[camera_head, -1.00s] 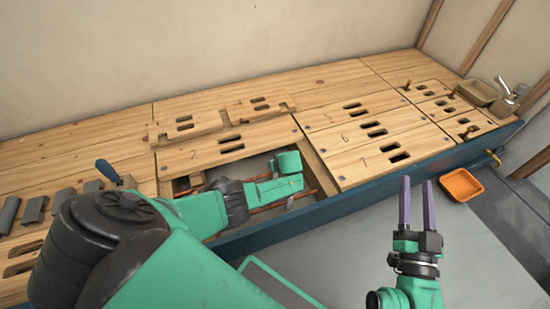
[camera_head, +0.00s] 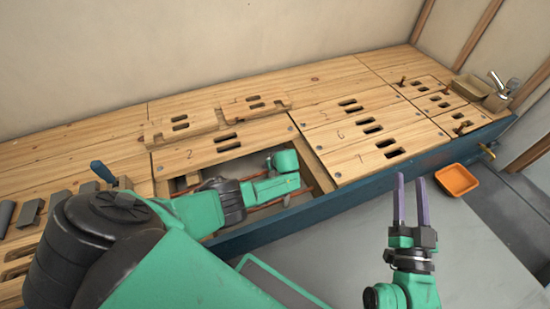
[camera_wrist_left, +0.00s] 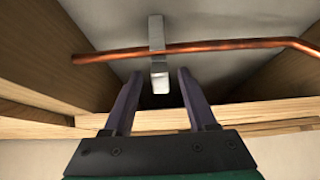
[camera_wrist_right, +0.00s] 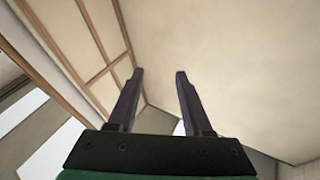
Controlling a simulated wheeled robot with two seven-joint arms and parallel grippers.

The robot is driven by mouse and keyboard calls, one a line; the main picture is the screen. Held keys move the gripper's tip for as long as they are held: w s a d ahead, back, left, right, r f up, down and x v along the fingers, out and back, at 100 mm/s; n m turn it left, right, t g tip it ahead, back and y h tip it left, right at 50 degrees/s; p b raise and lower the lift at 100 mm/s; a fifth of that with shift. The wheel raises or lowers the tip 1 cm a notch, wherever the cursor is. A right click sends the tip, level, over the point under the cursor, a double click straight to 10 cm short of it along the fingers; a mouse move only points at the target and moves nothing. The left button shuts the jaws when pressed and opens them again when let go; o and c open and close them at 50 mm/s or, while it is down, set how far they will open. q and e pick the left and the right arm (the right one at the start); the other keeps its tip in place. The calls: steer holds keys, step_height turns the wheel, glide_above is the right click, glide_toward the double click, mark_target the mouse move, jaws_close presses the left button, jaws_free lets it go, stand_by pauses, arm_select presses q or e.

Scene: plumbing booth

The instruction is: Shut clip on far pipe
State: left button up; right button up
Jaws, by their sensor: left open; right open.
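In the left wrist view a copper pipe (camera_wrist_left: 225,46) crosses the cavity, bending at the right. A grey strap-like clip (camera_wrist_left: 156,30) stands across it, with its lower end in front of the pipe. I cannot tell whether the clip is shut. My left gripper (camera_wrist_left: 160,74) is open, its fingers on either side of the clip's lower end, apparently not touching it. In the head view my left arm reaches into the floor opening and hides its fingers; a stretch of copper pipe (camera_head: 265,207) shows there. My right gripper (camera_head: 410,178) is open and empty, in front of the platform.
Wooden joists (camera_wrist_left: 255,113) border the cavity. Slotted boards (camera_head: 365,130) cover the platform right of the opening, and loose boards (camera_head: 180,125) lie behind it. An orange tray (camera_head: 457,180) lies on the floor at right. Grey pieces (camera_head: 32,212) lie at left.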

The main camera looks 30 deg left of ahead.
arm_select(q)
steer(key=shift+r, duration=0.2)
arm_select(e)
steer(key=s+a+f+g+h+p, duration=0.1)
steer(key=s+f+g, duration=0.4)
steer(key=f, duration=0.4)
steer(key=s+f+g+p, duration=0.2)
steer(key=s+f, duration=0.4)
steer(key=f, duration=0.4)
arm_select(q)
steer(key=p+v, duration=0.8)
steer(key=v, duration=0.6)
arm_select(e)
steer(key=s+d+r+g+h, duration=0.1)
steer(key=d+r+g+h, duration=0.1)
steer(key=r+g, duration=0.3)
step_height(320, 180, up, 4)
steer(key=shift+d+f+n, duration=0.25)
steer(key=shift+d+n, duration=0.05)
steer(key=shift+d, duration=0.55)
arm_select(q)
steer(key=shift+s+d, duration=0.1)
steer(key=shift+d, duration=0.05)
